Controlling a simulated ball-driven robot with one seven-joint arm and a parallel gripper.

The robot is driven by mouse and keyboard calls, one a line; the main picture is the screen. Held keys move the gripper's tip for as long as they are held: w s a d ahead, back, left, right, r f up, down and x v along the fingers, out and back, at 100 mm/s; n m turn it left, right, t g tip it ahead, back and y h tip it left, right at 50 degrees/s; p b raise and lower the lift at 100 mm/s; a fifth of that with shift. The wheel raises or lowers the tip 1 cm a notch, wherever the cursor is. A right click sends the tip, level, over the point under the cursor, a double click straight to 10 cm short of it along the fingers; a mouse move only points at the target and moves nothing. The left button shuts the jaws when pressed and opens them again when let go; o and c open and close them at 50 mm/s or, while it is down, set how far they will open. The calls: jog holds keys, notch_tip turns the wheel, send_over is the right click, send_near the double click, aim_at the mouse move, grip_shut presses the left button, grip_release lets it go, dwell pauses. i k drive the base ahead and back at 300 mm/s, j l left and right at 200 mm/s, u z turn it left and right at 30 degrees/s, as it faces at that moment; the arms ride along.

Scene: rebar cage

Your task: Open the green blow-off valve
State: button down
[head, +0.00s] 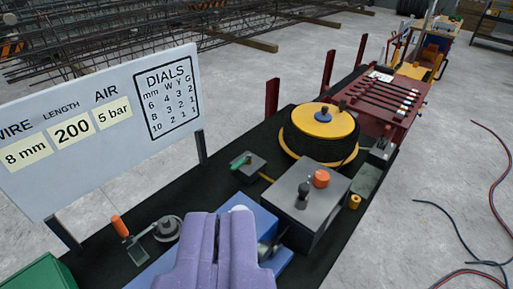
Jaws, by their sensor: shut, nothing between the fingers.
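A small green lever (240,162), which looks like the green blow-off valve's handle, sits on a low grey block (250,170) on the black bench top. A thin yellow piece runs from the block's right side. Whether the valve is open or shut cannot be told. My gripper (217,222), with purple fingers, is at the bottom centre, nearer the camera than the valve. Its fingers are together with nothing between them, and it appears apart from the lever. It hides part of a blue machine (262,222) behind it.
A grey box (305,205) with orange and black knobs stands right of the valve. A yellow wire spool (322,122) is behind it. An orange-handled lever (120,227) lies at left, below a white sign (100,130). A green box (45,275) is at bottom left. Bare bench surrounds the valve's left side.

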aim_at(242, 161)
jog(key=i+l+u, duration=0.1)
jog(key=i+l, duration=0.15)
jog(key=i+l+u, duration=0.2)
jog(key=i+l, duration=0.2)
jog(key=l, duration=0.2)
jog(key=i+l+u, duration=0.15)
jog(key=l, duration=0.2)
jog(key=i+l+u, duration=0.1)
jog(key=l, duration=0.25)
jog(key=i+l+u, duration=0.1)
jog(key=i+l, duration=0.15)
jog(key=i+l+u, duration=0.1)
jog(key=l, duration=0.35)
jog(key=i, duration=0.05)
